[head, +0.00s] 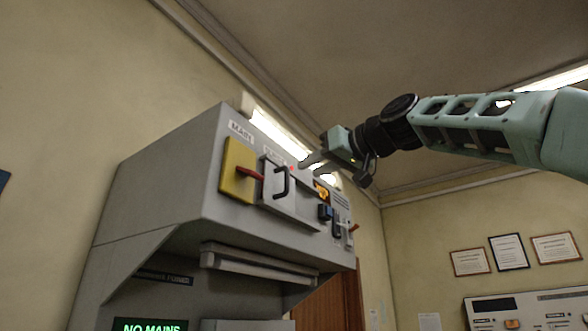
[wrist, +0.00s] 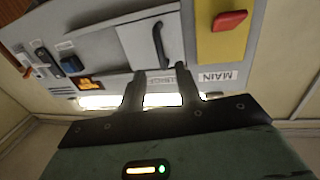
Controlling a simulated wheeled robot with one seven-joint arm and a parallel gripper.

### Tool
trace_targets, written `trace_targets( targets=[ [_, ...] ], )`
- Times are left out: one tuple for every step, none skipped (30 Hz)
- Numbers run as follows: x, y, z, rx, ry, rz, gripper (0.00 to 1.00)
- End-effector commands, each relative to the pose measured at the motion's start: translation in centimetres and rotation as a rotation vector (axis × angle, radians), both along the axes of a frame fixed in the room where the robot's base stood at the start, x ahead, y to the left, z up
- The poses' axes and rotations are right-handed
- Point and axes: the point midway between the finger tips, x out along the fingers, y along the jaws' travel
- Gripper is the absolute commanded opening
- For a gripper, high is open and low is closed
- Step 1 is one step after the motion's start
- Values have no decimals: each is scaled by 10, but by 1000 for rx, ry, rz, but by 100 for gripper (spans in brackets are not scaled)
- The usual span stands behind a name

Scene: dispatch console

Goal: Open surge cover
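The surge cover (head: 290,200) is a light grey panel with a black bar handle (head: 281,183), on the sloped face of the console beside the yellow main switch. It looks closed. In the wrist view, the cover (wrist: 137,46) and its handle (wrist: 158,45) appear upside down, just beyond my fingertips. My gripper (head: 307,167) is above and to the right of the handle in the head view. In the wrist view, my gripper (wrist: 160,72) has its two fingers apart with nothing between them. A partly hidden label shows between the fingers. I cannot tell whether a fingertip touches the panel.
The yellow main switch plate (head: 239,170) with a red lever (head: 250,173) sits left of the cover. To the right are an orange lit display (head: 322,191) and blue and red-handled switches. A grey bar (head: 255,264) runs below. Open air lies above the console.

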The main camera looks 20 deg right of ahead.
Motion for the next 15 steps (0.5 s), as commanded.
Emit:
trace_targets(
  targets=[
    [10, 5, 4, -1, 4, 2, 33],
    [16, 8, 3, -1, 4, 2, 33],
    [23, 11, 3, 0, 4, 2, 33],
    [28, 13, 4, 1, 4, 2, 33],
    [33, 16, 3, 0, 4, 2, 33],
    [39, 18, 2, 0, 4, 2, 33],
    [42, 20, 3, 1, 4, 1, 33],
    [46, 22, 3, 1, 4, 1, 33],
    [50, 24, 2, 0, 3, 2, 33],
    [53, 25, 2, 0, 3, 1, 33],
    [56, 26, 2, 0, 2, 1, 33],
    [58, 27, 1, 0, 1, 1, 33],
    [59, 28, 1, 0, 1, 1, 33],
    [60, 28, 1, 0, 1, 1, 33],
    [62, 29, 1, 0, 1, 1, 33]
  ],
)
